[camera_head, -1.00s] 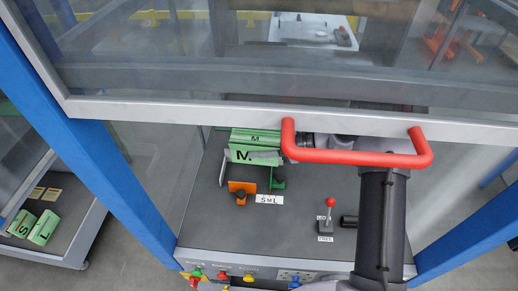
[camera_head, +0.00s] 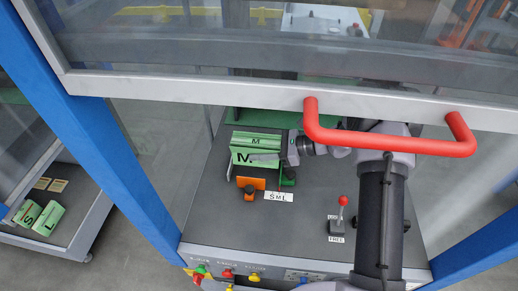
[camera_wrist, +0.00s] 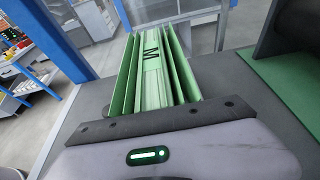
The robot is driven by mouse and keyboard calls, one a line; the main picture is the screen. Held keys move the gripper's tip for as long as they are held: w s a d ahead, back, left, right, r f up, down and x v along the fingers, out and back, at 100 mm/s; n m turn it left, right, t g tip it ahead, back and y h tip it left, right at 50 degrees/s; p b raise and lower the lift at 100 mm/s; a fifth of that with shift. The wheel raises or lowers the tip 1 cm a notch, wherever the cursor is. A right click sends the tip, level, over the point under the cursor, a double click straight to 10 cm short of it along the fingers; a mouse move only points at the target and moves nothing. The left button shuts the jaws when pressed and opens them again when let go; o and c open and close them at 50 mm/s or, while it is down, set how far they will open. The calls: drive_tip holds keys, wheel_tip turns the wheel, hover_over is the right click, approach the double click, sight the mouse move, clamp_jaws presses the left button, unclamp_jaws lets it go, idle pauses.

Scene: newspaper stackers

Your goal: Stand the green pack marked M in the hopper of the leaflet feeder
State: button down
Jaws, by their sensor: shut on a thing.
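The green pack marked M (camera_head: 241,157) is upright, with an M on its top and on its front face. My gripper (camera_head: 270,157) is shut on it from the right, with a grey finger across its front. In the wrist view the pack (camera_wrist: 152,85) extends away from my gripper, between long green sides. The leaflet feeder's deck (camera_head: 300,225) is dark grey. Whether the pack's underside touches anything is hidden.
A lever with a red knob (camera_head: 342,201) stands on the deck by a FREE label (camera_head: 336,240). A raised clear guard with a red handle (camera_head: 390,140) hangs above my arm. Green packs S (camera_head: 27,213) and L (camera_head: 47,218) sit on a side surface at left. Blue posts flank the deck.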

drive_tip(key=shift+f+b, duration=0.6)
drive_tip(key=shift+f, duration=0.75)
drive_tip(key=shift+f, duration=0.3)
drive_tip(key=shift+s+f+b, duration=0.15)
drive_tip(key=shift+f+b, duration=0.1)
drive_tip(key=shift+b, duration=0.15)
